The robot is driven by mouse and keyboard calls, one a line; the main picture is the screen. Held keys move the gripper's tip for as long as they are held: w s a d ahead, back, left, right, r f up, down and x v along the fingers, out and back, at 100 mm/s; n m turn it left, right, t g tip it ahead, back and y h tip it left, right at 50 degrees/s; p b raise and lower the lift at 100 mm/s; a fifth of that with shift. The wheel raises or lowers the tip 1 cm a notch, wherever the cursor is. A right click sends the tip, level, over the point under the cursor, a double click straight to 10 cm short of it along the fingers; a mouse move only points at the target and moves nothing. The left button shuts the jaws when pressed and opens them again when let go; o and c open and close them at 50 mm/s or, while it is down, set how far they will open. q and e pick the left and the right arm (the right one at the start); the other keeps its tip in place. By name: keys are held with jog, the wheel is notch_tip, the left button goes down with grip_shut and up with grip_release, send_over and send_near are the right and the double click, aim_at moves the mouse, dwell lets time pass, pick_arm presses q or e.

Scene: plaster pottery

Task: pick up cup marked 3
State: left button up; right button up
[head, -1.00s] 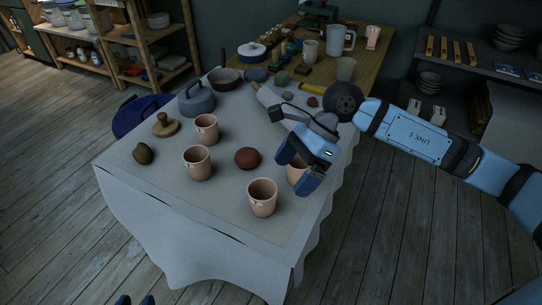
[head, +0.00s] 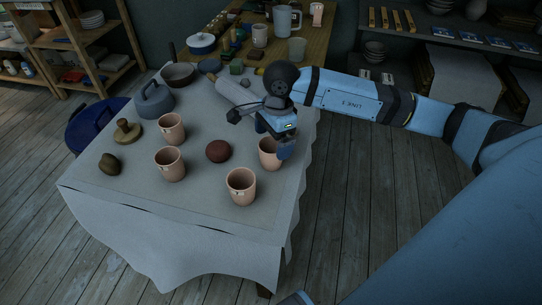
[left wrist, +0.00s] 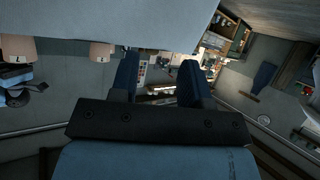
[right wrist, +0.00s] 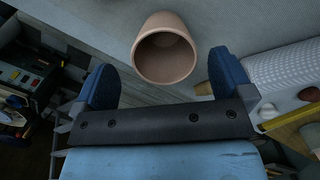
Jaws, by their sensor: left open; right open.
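Several pinkish clay cups stand upright on the cloth-covered table (head: 110,195): a back cup (head: 171,128), a middle cup (head: 170,164), a front cup (head: 241,187) and a right cup (head: 267,153). Small pale marks show on some, but I cannot read any number. My right gripper (head: 284,147) is open at the right cup, partly covering it. In the right wrist view a cup (right wrist: 165,62) lies ahead of my open right gripper (right wrist: 162,75), its mouth towards the camera and nothing gripped. My left gripper (left wrist: 158,75) is open and empty. Two cups (left wrist: 18,50) (left wrist: 101,51) show at that view's upper left.
A dark red lump (head: 218,151) lies between the cups. A brown stone (head: 109,164), a wooden stamp (head: 127,132), a grey handled block (head: 154,98) and a bowl (head: 178,75) stand left and behind. A pale roller (head: 231,91) lies behind my right gripper. The table's front left is bare.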

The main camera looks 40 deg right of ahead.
aim_at(270, 152)
jog(key=f, duration=0.2)
jog(key=f+b, duration=0.1)
jog(key=f, duration=0.2)
jog(key=shift+w+a+f, duration=0.15)
jog(key=shift+w+a, duration=0.05)
jog(key=c, duration=1)
jog(key=shift+c, duration=0.2)
